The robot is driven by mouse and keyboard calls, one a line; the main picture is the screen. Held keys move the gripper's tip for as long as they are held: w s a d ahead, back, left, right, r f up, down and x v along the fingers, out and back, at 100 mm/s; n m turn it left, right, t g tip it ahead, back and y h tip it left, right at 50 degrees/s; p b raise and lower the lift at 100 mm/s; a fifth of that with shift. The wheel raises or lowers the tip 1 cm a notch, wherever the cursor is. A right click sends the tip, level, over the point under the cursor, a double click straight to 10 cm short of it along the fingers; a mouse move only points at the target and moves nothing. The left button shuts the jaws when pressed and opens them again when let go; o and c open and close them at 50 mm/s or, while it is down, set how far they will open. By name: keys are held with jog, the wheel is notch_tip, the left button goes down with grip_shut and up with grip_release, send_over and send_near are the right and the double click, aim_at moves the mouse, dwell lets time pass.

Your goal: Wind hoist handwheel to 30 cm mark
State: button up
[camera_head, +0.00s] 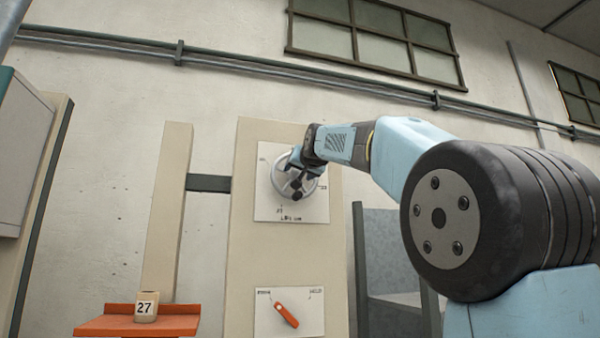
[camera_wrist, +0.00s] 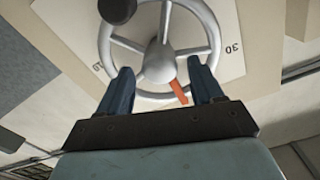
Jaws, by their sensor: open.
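The grey handwheel (camera_head: 277,180) has a round rim and spokes and sits on a white dial plate (camera_head: 310,210) on a beige post. In the wrist view the wheel (camera_wrist: 104,45) shows a central hub, a dark round knob (camera_wrist: 117,10) at its upper left rim and a red pointer (camera_wrist: 180,93) below the hub. The 30 mark (camera_wrist: 232,48) is at the right of the dial and another mark (camera_wrist: 97,68) at the left. My gripper (camera_wrist: 163,84) is open, its blue fingers apart at the wheel's lower part, either side of the pointer. I cannot tell whether they touch the rim.
A lower plate (camera_head: 308,328) with a red lever (camera_head: 286,314) is on the same post. A grey cabinet (camera_head: 388,240) stands right of the post.

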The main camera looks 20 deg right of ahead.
jog(key=shift+w, duration=0.4)
grip_shut()
dwell(0.4)
jog(key=shift+d, duration=0.1)
